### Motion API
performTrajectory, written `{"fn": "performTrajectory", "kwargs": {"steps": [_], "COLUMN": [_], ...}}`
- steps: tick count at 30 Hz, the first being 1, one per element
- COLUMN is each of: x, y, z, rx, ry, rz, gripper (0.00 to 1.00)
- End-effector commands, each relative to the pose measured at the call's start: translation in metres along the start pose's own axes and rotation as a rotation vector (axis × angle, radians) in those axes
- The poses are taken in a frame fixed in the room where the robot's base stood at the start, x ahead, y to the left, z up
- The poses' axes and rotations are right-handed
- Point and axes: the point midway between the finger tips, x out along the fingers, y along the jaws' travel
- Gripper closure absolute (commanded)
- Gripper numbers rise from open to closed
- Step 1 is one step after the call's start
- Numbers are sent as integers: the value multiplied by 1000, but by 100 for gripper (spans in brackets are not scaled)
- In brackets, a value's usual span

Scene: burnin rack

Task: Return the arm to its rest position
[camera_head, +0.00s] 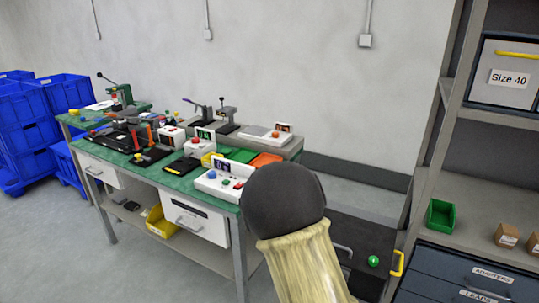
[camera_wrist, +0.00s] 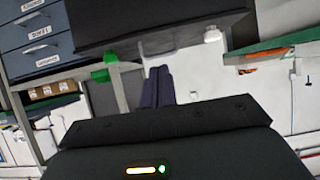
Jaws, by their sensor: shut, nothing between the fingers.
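My gripper (camera_wrist: 159,72) shows in the wrist view as two dark fingers pressed together beyond its black housing, with nothing between them. It is hidden in the head view. There, a rounded black joint and a pale sleeve of my arm stand large in the lower middle, in front of the workbench's right end. The fingers appear apart from the dark box-like surface (camera_wrist: 160,22) at the top of the wrist view.
The green-topped workbench (camera_head: 128,175) holds several devices. Right of my arm are a low black unit with a green knob (camera_head: 373,261) and a shelf rack (camera_head: 470,170) with a green bin (camera_head: 440,216). Blue crates (camera_head: 62,95) stand at left. Floor shows at lower left.

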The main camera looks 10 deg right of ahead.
Motion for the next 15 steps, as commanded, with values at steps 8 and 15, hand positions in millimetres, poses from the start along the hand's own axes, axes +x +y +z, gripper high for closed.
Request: {"fn": "performTrajectory", "kwargs": {"steps": [8, 15], "x": [-32, -91], "y": [-11, -14], "z": [29, 43], "rx": [-26, -178], "ry": [-321, -584], "rz": [-122, -273], "gripper": [100, 100]}}
